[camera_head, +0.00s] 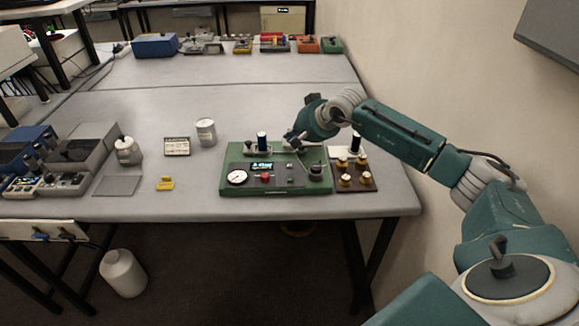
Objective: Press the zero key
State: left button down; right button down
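A green instrument box (242,190) stands near the front edge of the table. Its top carries a round white gauge (237,178), a lit display (261,167), a red button (265,177), small keys or switches (290,168) and a dark knob (316,172). Which key is the zero key is too small to read. My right gripper (295,142) is over the back right part of the box, pointing left and down. Its fingers are small and dark, so I cannot tell whether they are open, or whether they touch anything. My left gripper is out of view.
A brown board with brass fittings (356,186) stands right of the box. The wall closes off the right side.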

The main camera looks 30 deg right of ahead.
aim_at(292, 166)
notch_tip(292, 166, down, 7)
jog(key=b, duration=0.3)
jog(key=shift+f+b, duration=0.15)
jog(key=shift+b, duration=0.2)
jog(key=shift+f, duration=0.25)
jog(key=shift+b, duration=0.3)
dwell(0.6)
jog(key=shift+f+b, duration=0.4)
jog(key=shift+b, duration=0.15)
jog(key=shift+f+b, duration=0.4)
jog(key=shift+b, duration=0.05)
dwell(0.5)
jog(key=shift+r, duration=0.8)
